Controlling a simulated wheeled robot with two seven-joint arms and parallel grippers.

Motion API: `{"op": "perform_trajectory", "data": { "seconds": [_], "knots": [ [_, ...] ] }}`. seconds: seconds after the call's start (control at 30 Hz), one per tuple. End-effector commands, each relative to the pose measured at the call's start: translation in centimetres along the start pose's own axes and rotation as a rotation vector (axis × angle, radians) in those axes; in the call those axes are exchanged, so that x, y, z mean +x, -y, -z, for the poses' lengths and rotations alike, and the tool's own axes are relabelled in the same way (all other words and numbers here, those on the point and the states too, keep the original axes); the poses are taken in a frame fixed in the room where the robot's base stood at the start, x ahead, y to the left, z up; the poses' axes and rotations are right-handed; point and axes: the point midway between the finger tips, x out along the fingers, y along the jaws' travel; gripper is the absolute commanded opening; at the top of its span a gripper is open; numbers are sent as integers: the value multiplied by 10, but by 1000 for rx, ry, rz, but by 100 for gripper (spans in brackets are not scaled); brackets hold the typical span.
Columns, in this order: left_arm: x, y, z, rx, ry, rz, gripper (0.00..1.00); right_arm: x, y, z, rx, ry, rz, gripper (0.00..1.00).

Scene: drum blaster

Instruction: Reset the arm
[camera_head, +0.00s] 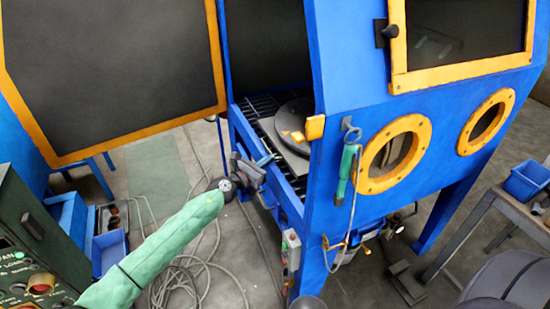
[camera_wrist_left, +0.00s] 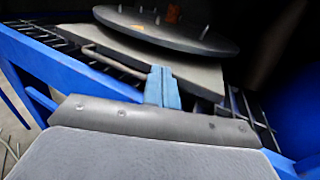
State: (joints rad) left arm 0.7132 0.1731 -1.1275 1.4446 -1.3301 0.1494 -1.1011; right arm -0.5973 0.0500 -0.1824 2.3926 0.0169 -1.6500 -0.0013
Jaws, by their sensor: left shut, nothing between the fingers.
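My left arm, in a green sleeve (camera_head: 165,245), reaches in from the lower left in the head view. My left gripper (camera_head: 265,160) is at the near edge of the blue cabinet's open side. Its blue-grey fingers are shut with nothing between them, and they also show together in the left wrist view (camera_wrist_left: 162,86). Beyond them in that view is a round dark turntable (camera_wrist_left: 170,32) with small pegs, on a grey plate. My right gripper is not in view.
The blue blast cabinet (camera_head: 345,95) has its orange-framed door (camera_head: 110,70) swung open to the left. A slatted grate (camera_head: 262,105) lies inside. A green-handled tool (camera_head: 345,175) hangs on its front. Hoses (camera_head: 190,280) lie on the floor. A green control panel (camera_head: 30,250) stands at left.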

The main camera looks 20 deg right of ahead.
Motion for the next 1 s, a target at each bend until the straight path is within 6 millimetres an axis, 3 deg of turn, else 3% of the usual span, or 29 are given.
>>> {"op": "perform_trajectory", "data": {
  "seconds": [0.2,0.4,0.8,1.0],
  "knots": [
    [-32,0,0,1,-1,0,0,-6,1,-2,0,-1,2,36],
    [-52,0,0,1,0,0,0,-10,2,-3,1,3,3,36],
    [-58,0,0,-41,1,-1,0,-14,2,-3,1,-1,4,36],
    [-60,-23,-14,-206,83,-113,0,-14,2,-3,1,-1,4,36]
  ]
}}
